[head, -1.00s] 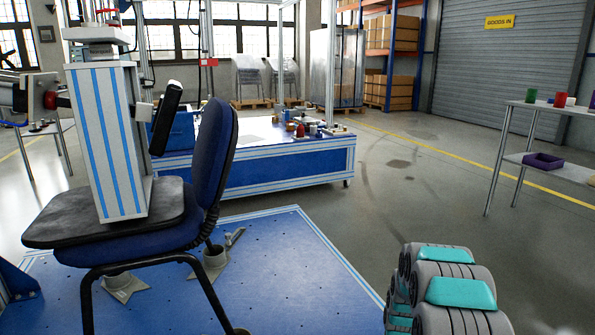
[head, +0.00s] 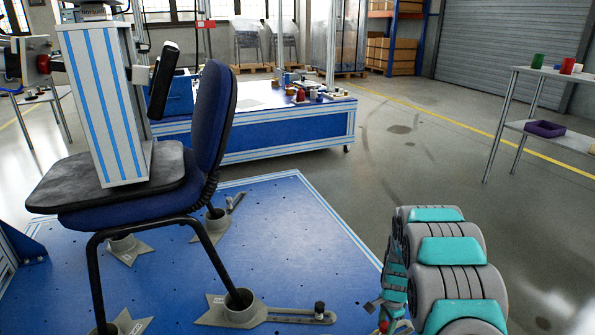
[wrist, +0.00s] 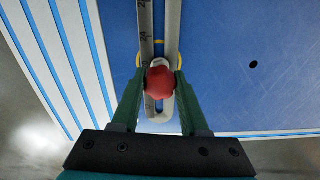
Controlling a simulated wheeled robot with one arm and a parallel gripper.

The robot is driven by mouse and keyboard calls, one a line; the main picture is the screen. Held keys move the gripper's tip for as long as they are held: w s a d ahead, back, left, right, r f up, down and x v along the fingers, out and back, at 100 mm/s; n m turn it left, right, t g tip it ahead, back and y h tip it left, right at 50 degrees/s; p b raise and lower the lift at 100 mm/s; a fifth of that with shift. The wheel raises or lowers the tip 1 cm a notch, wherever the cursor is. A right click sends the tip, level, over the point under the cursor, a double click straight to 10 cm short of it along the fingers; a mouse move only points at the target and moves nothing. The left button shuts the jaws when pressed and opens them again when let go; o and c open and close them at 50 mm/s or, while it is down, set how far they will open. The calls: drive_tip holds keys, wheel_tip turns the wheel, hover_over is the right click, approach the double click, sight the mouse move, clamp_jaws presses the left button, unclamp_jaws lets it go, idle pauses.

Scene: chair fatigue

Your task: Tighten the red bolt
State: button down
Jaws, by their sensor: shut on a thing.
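The red bolt (wrist: 160,83) sits on a slotted grey metal bar (wrist: 147,30) with scale marks, over the blue platform (wrist: 220,50). In the head view a small red spot, seemingly the bolt (head: 384,326), shows at the bottom edge beside my gripper, which is partly cut off there. The bolt's shaft is hidden under its head.
A blue office chair (head: 211,120) stands on the platform, its legs in grey clamp feet. One slotted clamp bar (head: 290,315) carries a black knob (head: 319,309). The platform's striped edge (wrist: 35,60) is close to my gripper. Open floor lies to the right.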

drive_tip(key=m, duration=0.4)
drive_tip(key=shift+c, duration=2.2)
unclamp_jaws()
drive_tip(key=n, duration=0.3)
drive_tip(key=shift+n, duration=0.5)
